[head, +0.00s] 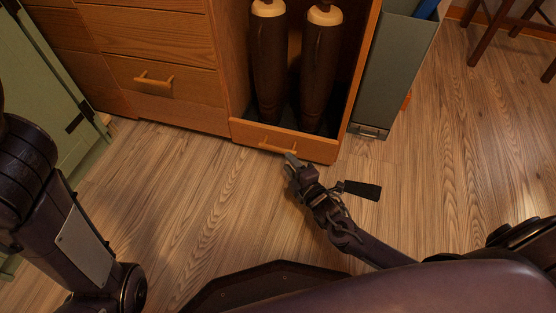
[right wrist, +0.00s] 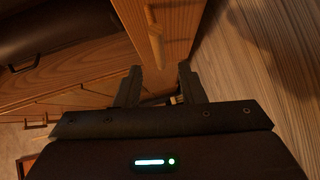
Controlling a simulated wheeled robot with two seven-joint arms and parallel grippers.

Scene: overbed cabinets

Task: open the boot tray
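The boot tray (head: 315,149) is a low wooden-fronted tray at the bottom of the wooden cabinet, with a pair of tall dark boots (head: 268,65) standing in it. Its front bears a light wooden bar handle (head: 277,147), and the handle also shows in the right wrist view (right wrist: 155,42). The tray front looks about in line with the cabinet face. My right gripper (head: 290,158) is just in front of the handle. In the right wrist view its fingers (right wrist: 160,84) are apart, with the handle beyond their tips and not between them. My left gripper is out of view.
Closed drawers (head: 165,82) with a similar handle are left of the boots. A grey bin-like unit (head: 392,75) stands right of the tray. A green cabinet door (head: 50,95) is at far left. The wooden floor (head: 190,190) before the tray is clear.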

